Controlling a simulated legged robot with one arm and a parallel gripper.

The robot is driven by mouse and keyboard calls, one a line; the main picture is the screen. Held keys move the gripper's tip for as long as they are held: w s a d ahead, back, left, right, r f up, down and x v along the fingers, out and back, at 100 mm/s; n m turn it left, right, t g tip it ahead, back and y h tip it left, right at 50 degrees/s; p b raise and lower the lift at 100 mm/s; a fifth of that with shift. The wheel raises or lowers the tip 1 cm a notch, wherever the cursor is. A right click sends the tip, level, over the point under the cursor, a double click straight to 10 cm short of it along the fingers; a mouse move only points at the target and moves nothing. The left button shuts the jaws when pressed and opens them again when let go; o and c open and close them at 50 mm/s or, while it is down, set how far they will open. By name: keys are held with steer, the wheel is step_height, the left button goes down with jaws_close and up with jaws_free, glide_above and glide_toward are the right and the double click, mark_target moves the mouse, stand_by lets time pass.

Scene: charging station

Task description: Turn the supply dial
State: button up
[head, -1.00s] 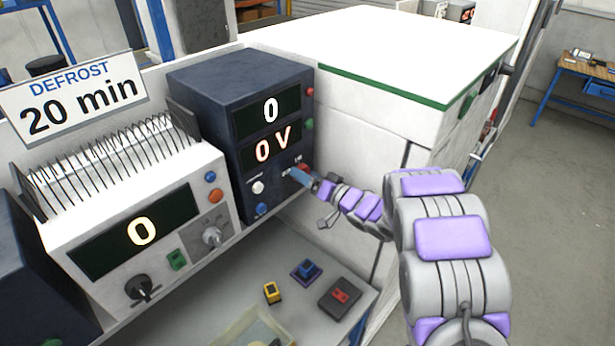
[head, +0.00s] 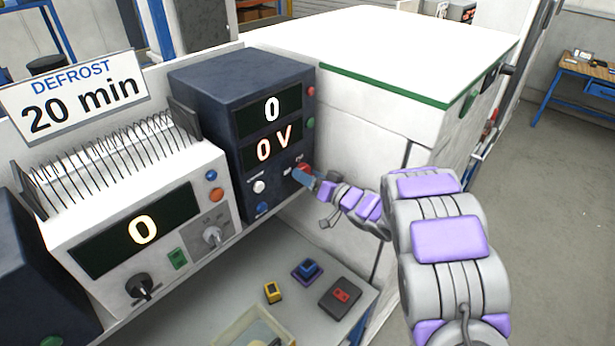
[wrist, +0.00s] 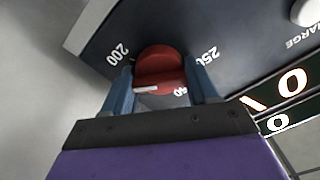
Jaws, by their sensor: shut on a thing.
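The supply is a dark blue box (head: 215,90) whose two displays read 0 and 0 V in the head view. Its red dial (wrist: 160,72) is on the lower right of the front panel, with 200, 250 and another partly hidden number printed around it. A white pointer mark shows on the dial's grip. My gripper (wrist: 155,95) has its blue fingers on both sides of the dial's grip and is shut on it. In the head view my gripper (head: 304,177) covers part of the dial.
A white unit (head: 150,225) with a display reading 0 and a black knob stands to the left. Small coloured blocks, a dark red-topped box (head: 340,297) and a tray (head: 255,330) are on the bench below. A large white cabinet (head: 390,60) is behind my arm.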

steer(key=n+b, duration=0.1)
steer(key=n, duration=0.2)
steer(key=shift+d+f, duration=0.1)
steer(key=shift+f, duration=0.1)
steer(key=n+b, duration=0.3)
steer(key=n, duration=0.3)
steer(key=shift+r, duration=0.1)
steer(key=shift+n, duration=0.3)
steer(key=o, duration=1.1)
steer(key=shift+c, duration=0.2)
steer(key=p+v, duration=0.1)
steer(key=v, duration=1.6)
steer(key=shift+s+d, duration=0.1)
